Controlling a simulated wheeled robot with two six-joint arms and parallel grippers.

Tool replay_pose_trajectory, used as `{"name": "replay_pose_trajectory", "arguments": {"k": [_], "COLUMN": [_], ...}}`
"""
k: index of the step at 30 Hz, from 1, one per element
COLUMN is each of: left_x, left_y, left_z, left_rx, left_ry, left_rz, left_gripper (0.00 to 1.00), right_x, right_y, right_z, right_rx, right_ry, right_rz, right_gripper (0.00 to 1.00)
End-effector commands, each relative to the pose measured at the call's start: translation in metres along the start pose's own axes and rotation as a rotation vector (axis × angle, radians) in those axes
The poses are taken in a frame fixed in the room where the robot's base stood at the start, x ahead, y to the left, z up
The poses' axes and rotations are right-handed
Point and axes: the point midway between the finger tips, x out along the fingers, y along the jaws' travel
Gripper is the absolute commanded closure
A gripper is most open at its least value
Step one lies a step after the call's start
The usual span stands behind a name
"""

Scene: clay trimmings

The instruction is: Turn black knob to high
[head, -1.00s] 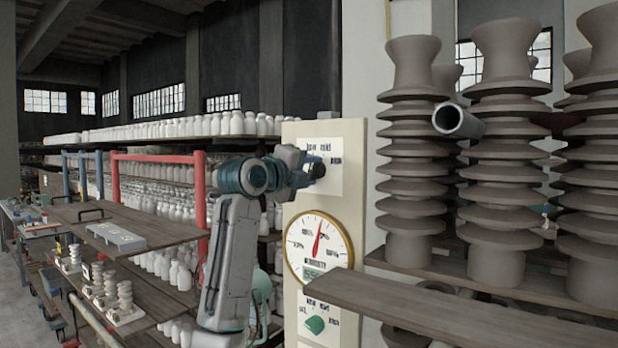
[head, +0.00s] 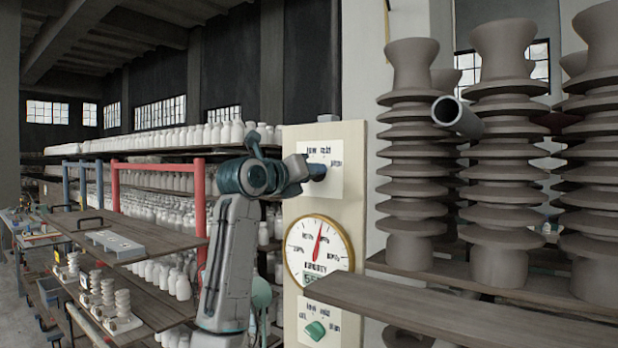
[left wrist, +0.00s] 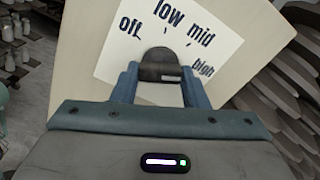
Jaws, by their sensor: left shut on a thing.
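The black knob (left wrist: 160,66) sits on a white label card (left wrist: 120,60) marked off, low, mid and high. In the left wrist view my left gripper (left wrist: 160,84) has one blue finger on each side of the knob and is shut on it. The card's lettering is tilted there. I cannot tell for sure which mark the knob points at. In the head view my left gripper (head: 314,170) reaches the card (head: 336,180) at the top of a cream panel (head: 356,215), and its fingers mostly hide the knob. My right gripper is not in view.
Below the card are a round humidity gauge (head: 318,252) and a green knob (head: 315,330) on its own card. A wooden shelf board (head: 450,315) juts out at the lower right. Stacked grey insulators (head: 500,150) stand right, and shelves of white bottles (head: 170,138) left.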

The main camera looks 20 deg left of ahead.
Motion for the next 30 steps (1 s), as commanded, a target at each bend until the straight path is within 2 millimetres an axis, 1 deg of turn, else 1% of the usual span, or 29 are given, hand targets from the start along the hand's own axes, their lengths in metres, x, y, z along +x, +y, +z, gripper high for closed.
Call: {"name": "replay_pose_trajectory", "arguments": {"k": [1, 9, 20, 21, 23, 24, 30], "left_x": [0.0014, 0.0016, 0.0017, 0.0017, 0.0016, 0.0015, 0.0008], "left_y": [0.0022, 0.0024, 0.0025, 0.0025, 0.0024, 0.0022, 0.0013], "left_z": [-0.0049, -0.005, -0.0052, -0.0053, -0.0049, -0.0044, -0.0025], "left_rx": [0.014, 0.063, 0.067, 0.067, 0.067, 0.067, 0.068], "left_ry": [0.01, 0.011, 0.012, 0.012, 0.011, 0.01, 0.006], "left_rz": [0.002, 0.002, 0.003, 0.003, 0.002, 0.002, 0.001], "left_gripper": [0.83, 0.83, 0.83, 0.58, 0.46, 0.38, 0.38], "right_x": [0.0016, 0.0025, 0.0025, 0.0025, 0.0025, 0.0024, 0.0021], "right_y": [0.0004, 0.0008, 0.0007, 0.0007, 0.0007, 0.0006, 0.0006], "right_z": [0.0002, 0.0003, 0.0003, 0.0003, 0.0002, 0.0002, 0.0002], "right_rx": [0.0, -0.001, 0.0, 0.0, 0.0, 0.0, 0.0], "right_ry": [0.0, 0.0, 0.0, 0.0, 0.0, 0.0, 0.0], "right_rz": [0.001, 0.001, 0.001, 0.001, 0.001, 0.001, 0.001], "right_gripper": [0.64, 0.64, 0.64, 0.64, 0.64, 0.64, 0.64]}}
